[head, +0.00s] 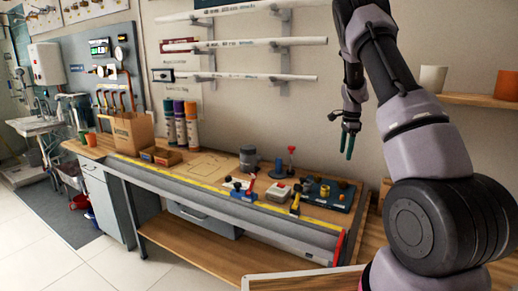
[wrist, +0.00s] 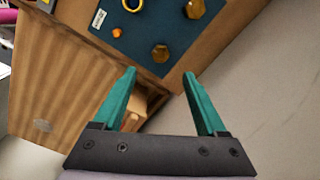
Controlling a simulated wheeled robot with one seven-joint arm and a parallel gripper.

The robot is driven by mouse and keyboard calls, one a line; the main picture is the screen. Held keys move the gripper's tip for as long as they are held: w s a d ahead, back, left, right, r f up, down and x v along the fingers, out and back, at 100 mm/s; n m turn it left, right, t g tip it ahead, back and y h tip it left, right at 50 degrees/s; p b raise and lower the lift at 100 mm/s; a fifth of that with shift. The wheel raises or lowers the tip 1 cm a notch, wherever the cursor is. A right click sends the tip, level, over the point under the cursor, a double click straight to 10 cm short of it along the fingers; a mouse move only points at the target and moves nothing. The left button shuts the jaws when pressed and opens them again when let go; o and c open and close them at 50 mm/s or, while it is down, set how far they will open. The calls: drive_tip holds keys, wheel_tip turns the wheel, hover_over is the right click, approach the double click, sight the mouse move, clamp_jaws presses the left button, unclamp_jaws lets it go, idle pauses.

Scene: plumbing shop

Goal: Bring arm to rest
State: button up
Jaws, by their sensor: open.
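My gripper (head: 349,144) hangs from my raised arm in the head view, its green fingers pointing down. It is in front of the wall, above the right end of the workbench (head: 215,178). In the wrist view, my gripper (wrist: 162,88) is open, with its two green fingers well apart and nothing between them. My arm is bent, with the forearm high and the large dark joint at the right of the head view.
A blue mat (head: 337,193) with brass fittings lies at the bench's right end; the mat also shows in the wrist view (wrist: 135,38). Several tools and fittings stand beside it. Pipe racks (head: 250,43) line the wall. A shelf (head: 470,101) with pots is behind my arm.

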drive_tip(key=s+a+r+n+t+y, duration=0.1)
drive_tip(key=s+a+r+n, duration=0.1)
drive_tip(key=s+a+r, duration=0.45)
drive_tip(key=s+a+r+n+t, duration=0.15)
drive_tip(key=s+r, duration=0.25)
drive_tip(key=r, duration=0.5)
drive_tip(key=s+a+r+n+t+y, duration=0.1)
drive_tip(key=s+a+r+n, duration=0.2)
drive_tip(key=s+r, duration=0.3)
drive_tip(key=s+a+r+n+t, duration=0.1)
drive_tip(key=s+a+r+n, duration=0.1)
drive_tip(key=s, duration=0.4)
drive_tip(key=s+a+r+n+t, duration=0.1)
drive_tip(key=s+a+n, duration=0.1)
drive_tip(key=s, duration=0.5)
drive_tip(key=s+a+r+n+t, duration=0.1)
drive_tip(key=s+a+r+n, duration=0.1)
drive_tip(key=s+n, duration=0.2)
drive_tip(key=s, duration=0.3)
drive_tip(key=shift+a+r, duration=0.3)
drive_tip(key=shift+r, duration=0.05)
